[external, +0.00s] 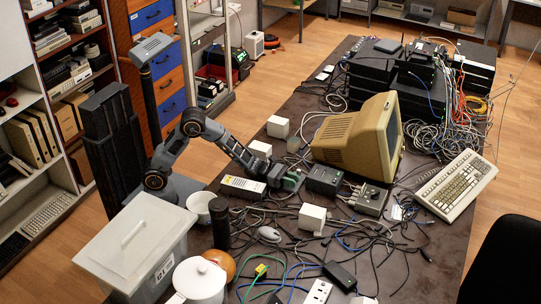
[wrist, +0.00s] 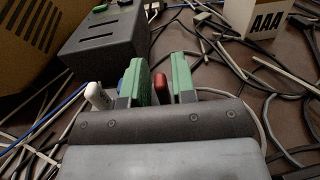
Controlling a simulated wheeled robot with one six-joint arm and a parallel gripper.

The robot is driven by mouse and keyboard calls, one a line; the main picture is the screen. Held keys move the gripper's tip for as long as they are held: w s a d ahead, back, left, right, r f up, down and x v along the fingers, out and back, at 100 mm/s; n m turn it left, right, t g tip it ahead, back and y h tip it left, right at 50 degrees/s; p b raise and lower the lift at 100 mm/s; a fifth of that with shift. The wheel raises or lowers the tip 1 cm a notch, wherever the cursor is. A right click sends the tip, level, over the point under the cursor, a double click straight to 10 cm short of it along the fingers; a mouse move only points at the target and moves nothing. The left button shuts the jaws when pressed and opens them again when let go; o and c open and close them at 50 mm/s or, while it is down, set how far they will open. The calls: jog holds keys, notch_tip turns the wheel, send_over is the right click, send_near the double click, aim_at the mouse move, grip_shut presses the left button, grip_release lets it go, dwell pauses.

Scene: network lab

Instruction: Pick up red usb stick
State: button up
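The red USB stick (wrist: 160,86) shows in the wrist view between the two green fingers of my gripper (wrist: 164,72). Its lower part is hidden behind the dark gripper body. The fingers are apart, with a gap visible on the right of the stick; the stick lies closer to the left finger. In the external view my gripper (external: 291,181) is low over the dark table (external: 400,275), left of a black box. I cannot make out the red stick in that view.
A white stick (wrist: 97,96) and a blue item (wrist: 121,85) lie just left of the left finger. A dark slotted box (wrist: 105,38) stands beyond them. A white AAA box (wrist: 262,20) is at upper right. Cables cover much of the table. A beige monitor (external: 350,140) stands behind.

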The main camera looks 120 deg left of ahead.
jog(key=shift+w, duration=0.2)
jog(key=shift+c, duration=0.2)
grip_shut()
